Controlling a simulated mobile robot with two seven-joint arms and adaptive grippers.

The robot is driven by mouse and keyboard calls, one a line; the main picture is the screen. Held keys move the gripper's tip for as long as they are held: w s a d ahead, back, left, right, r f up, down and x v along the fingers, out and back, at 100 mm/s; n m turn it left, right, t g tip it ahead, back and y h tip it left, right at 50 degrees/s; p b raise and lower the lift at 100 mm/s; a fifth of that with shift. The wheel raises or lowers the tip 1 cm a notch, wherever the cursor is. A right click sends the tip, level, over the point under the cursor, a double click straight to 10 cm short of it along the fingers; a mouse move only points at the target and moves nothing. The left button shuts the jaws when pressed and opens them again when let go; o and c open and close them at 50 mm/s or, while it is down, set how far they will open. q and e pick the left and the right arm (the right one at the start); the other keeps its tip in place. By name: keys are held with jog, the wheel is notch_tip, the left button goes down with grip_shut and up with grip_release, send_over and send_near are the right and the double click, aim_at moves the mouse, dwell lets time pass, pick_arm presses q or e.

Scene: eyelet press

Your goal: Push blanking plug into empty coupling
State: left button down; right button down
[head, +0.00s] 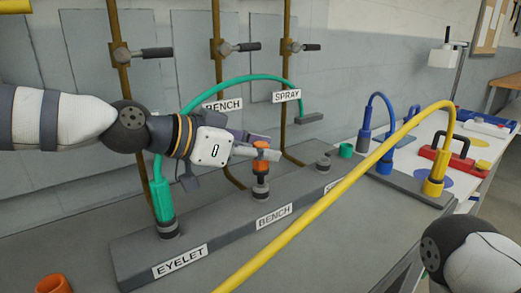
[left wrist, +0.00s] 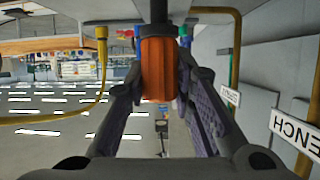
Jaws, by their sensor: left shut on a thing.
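The orange blanking plug (head: 261,166) stands upright between the fingers of my left gripper (head: 262,151), over the middle coupling (head: 260,188) behind the BENCH label (head: 274,215). The left wrist view shows the plug (left wrist: 157,72) between both fingers of my gripper (left wrist: 160,88), with a dark part at its end. I cannot tell how deep the plug sits in the coupling. Another coupling (head: 323,163), with nothing in it, stands to the right on the grey manifold (head: 225,228). My right gripper is out of view; only part of that arm shows at lower right.
A yellow hose (head: 340,186) crosses the front right. An orange ring-like piece (head: 53,284) is at lower left. Valve pipes (head: 217,75) line the wall.

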pick_arm(q)
jog(key=shift+f, duration=1.4)
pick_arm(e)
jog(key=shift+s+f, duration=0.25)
pick_arm(q)
jog(key=c, duration=1.3)
grip_release()
jog(key=shift+r, duration=0.1)
jog(key=shift+r+p, duration=0.4)
jog(key=shift+r, duration=2.1)
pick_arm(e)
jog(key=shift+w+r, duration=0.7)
pick_arm(q)
jog(key=shift+f, duration=0.15)
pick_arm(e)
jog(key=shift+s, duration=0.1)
